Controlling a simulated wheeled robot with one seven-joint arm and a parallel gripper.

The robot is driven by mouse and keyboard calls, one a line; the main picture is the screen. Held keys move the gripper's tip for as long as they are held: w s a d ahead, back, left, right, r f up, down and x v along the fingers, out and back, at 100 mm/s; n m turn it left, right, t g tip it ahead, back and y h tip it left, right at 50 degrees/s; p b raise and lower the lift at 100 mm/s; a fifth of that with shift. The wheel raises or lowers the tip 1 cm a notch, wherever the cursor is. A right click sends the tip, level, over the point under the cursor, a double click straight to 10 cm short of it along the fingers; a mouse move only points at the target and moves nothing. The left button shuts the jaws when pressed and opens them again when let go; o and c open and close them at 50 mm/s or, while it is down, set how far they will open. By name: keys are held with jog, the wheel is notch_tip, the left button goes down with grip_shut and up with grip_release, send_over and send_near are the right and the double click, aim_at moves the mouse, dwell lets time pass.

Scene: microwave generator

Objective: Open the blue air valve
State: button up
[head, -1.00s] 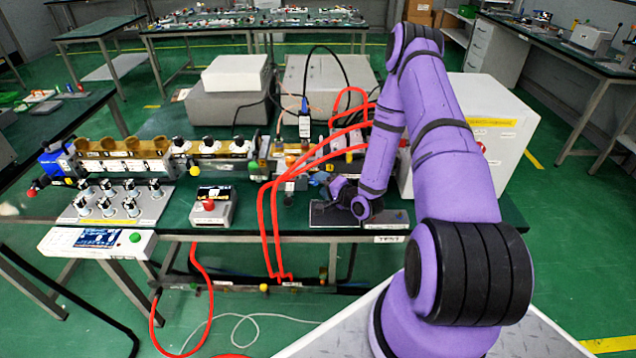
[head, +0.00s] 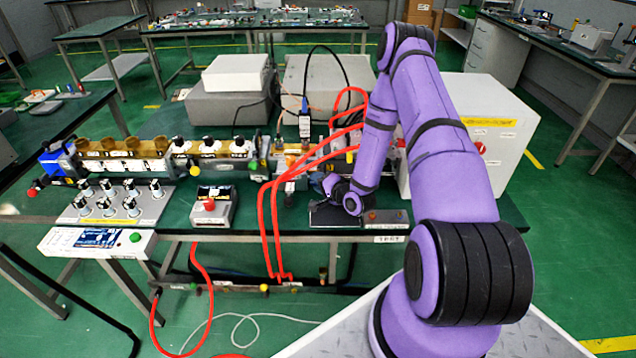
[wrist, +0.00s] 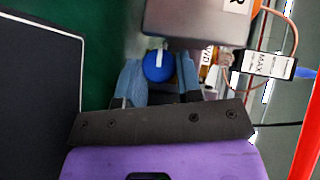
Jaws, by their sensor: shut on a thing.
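The blue air valve knob (wrist: 158,70) is round with a white mark on its face. In the wrist view it sits between the two blue-grey fingers of my gripper (wrist: 159,63), beside a grey metal box (wrist: 195,20). The fingers are shut on the knob from both sides. The white mark runs nearly up and down in the wrist view. In the head view my gripper (head: 328,183) is low over the bench, left of my purple forearm, and I cannot make out the knob there.
A flat dark plate (wrist: 38,70) lies to the left in the wrist view. Red hoses (head: 268,215) loop close to my gripper's left in the head view. A label marked MAX (wrist: 269,64) and thin wires are at the right. A white cabinet (head: 505,115) stands right of my arm.

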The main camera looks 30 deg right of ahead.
jog(key=shift+n+g, duration=0.3)
jog(key=shift+g, duration=0.2)
jog(key=o, duration=0.9)
jog(key=shift+o, duration=0.2)
